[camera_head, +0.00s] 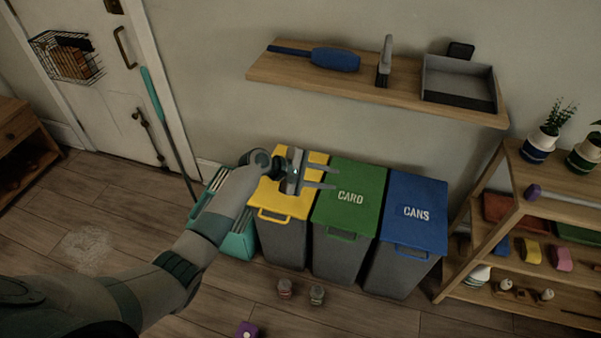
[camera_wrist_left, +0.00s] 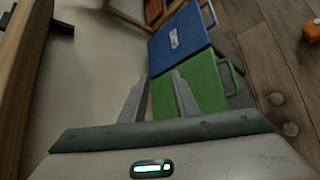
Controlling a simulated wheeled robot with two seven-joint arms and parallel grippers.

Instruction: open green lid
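The green lid (camera_head: 351,195), marked CARD, lies shut on a grey bin, with its green handle at the front edge. My left gripper (camera_head: 333,178) is over the yellow lid (camera_head: 272,197), its fingers pointing right towards the green lid's left part. The two fingers are apart with nothing between them. In the left wrist view the green lid (camera_wrist_left: 205,88) lies just beyond and right of the open fingers (camera_wrist_left: 160,77), its handle on the right side. The fingers do not visibly hold the lid or handle. My right gripper is not in view.
The blue CANS lid (camera_head: 417,212) is right of the green one. A wall shelf (camera_head: 400,90) with a brush and dustpan hangs above. A wooden rack (camera_head: 490,190) stands right.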

